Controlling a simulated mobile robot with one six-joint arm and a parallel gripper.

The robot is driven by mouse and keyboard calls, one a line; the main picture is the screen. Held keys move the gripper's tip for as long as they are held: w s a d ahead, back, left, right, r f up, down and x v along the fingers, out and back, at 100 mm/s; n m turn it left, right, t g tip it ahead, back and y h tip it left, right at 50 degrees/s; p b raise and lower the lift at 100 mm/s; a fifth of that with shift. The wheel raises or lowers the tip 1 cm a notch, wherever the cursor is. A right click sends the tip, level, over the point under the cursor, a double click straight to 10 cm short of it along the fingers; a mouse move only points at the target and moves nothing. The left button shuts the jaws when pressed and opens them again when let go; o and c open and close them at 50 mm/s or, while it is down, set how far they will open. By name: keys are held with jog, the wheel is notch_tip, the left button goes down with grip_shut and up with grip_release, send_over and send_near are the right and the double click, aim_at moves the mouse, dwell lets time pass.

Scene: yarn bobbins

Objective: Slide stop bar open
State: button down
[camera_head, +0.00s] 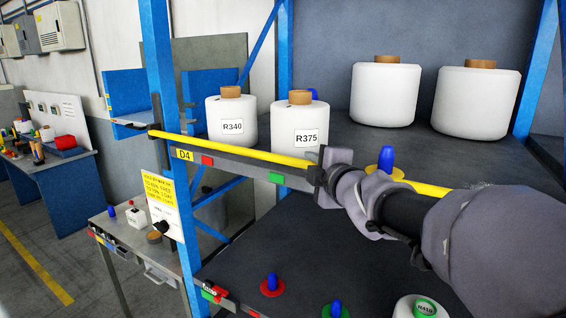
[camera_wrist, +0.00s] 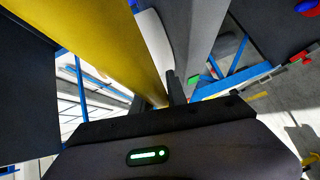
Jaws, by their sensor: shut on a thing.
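The yellow stop bar (camera_head: 235,149) runs across the front of the rack's upper shelf, from the left blue post toward the right. My gripper (camera_head: 318,172) is shut on the bar near the middle of its visible length. My arm hides part of the bar to the right. In the wrist view the bar (camera_wrist: 95,40) is large and runs down between the dark fingers of my gripper (camera_wrist: 156,97). The exact contact is partly hidden there.
Bobbins R340 (camera_head: 231,115) and R375 (camera_head: 300,122) stand behind the bar, with two blank white bobbins (camera_head: 386,92) (camera_head: 475,100) farther right. The left blue post (camera_head: 162,90) bears a yellow notice (camera_head: 162,203). A lower shelf (camera_head: 300,250) holds coloured knobs and a bobbin.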

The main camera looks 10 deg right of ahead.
jog(key=shift+f, duration=0.5)
jog(key=c, duration=1.3)
grip_release()
jog(key=p+v, duration=0.3)
jog(key=v, duration=1.4)
jog(key=shift+s+p, duration=0.2)
jog(key=shift+p, duration=0.1)
